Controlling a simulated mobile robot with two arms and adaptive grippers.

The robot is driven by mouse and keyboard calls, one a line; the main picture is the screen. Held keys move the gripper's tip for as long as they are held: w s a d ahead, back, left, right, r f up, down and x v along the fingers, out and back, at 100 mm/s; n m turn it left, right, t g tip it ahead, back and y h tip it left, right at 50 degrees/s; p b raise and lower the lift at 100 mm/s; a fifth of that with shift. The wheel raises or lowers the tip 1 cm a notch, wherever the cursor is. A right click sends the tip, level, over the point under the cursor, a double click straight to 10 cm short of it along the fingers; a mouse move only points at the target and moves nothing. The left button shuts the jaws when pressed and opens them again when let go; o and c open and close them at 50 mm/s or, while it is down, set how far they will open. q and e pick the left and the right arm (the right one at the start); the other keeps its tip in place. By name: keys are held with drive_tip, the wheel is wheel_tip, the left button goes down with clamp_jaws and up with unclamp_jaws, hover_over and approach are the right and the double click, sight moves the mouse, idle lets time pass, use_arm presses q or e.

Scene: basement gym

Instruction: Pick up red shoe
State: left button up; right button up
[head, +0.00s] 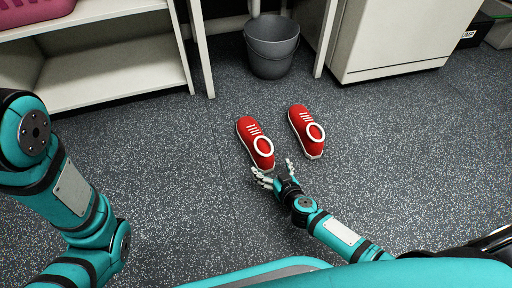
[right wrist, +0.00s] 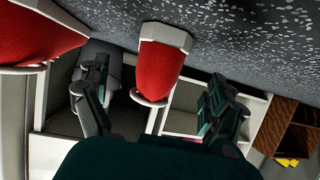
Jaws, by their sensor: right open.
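Two red shoes with white soles, white laces and a white ring at the opening stand side by side on the floor. The left shoe (head: 252,138) is nearer my right gripper (head: 273,172); the right shoe (head: 304,126) stands a little further off. In the right wrist view, one red shoe (right wrist: 162,62) lies between the two spread fingers and the other (right wrist: 40,38) is at the upper left. Whether a finger touches a shoe, I cannot tell. My left arm shows, but its gripper is out of view.
A grey bucket (head: 271,52) stands behind the shoes, between the legs of a white frame. A white shelf unit (head: 110,72) is at the upper left and a white cabinet (head: 392,38) at the upper right. The speckled floor (head: 180,165) around the shoes is clear.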

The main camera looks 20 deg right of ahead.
sight(269, 166)
drive_tip(key=shift+w+f, duration=0.3)
drive_tip(key=shift+w, duration=0.3)
drive_tip(key=b+x, duration=0.4)
drive_tip(key=b, duration=0.1)
drive_tip(key=shift+w+a+f, duration=0.1)
drive_tip(key=shift+w+f, duration=0.1)
drive_tip(key=shift+f, duration=0.15)
drive_tip(key=shift+w+b, duration=0.3)
drive_tip(key=shift+r, duration=0.1)
drive_tip(key=c, duration=1.5)
